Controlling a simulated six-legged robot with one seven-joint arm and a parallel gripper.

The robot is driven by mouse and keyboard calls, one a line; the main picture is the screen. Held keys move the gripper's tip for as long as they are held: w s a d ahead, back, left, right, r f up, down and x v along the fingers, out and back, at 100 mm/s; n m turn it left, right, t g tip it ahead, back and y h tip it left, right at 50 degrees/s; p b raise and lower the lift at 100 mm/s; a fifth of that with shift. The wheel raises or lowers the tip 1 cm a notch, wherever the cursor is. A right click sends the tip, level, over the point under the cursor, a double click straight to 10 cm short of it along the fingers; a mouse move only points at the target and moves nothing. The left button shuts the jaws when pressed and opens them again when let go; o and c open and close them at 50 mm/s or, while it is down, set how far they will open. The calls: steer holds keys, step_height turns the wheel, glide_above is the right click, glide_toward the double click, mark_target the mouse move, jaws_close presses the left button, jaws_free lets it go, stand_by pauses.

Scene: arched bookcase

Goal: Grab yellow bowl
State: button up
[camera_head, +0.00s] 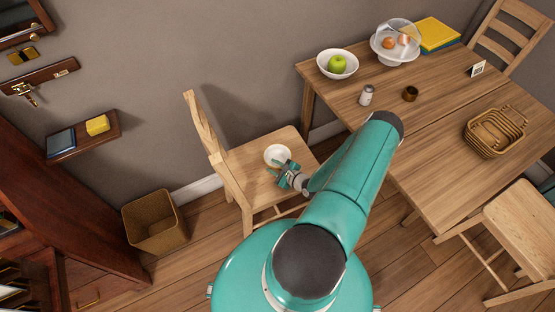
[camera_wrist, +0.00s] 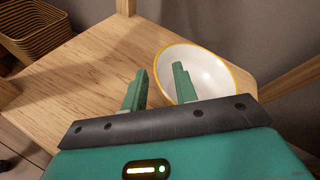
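The bowl (camera_head: 278,153) is white inside with a yellow rim and sits upright on the seat of a wooden chair (camera_head: 255,180). In the wrist view the bowl (camera_wrist: 212,72) lies just ahead and to the right. My gripper (camera_head: 281,169) is at the bowl's near side, over the chair seat. In the wrist view my gripper (camera_wrist: 159,68) has its two green fingers apart with nothing held. The bowl's left rim shows between the fingers, and the right finger covers part of the bowl. I cannot tell whether a finger touches it.
The chair's backrest (camera_head: 206,135) rises left of the bowl. A wooden table (camera_head: 440,115) stands to the right, bearing a white bowl with a green apple (camera_head: 337,64), a can (camera_head: 367,95) and a basket (camera_head: 493,132). A wicker bin (camera_head: 155,222) stands on the floor at left.

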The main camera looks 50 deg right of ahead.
steer(key=shift+w+f, duration=0.2)
steer(key=shift+w, duration=0.4)
jaws_close()
steer(key=shift+r, duration=0.15)
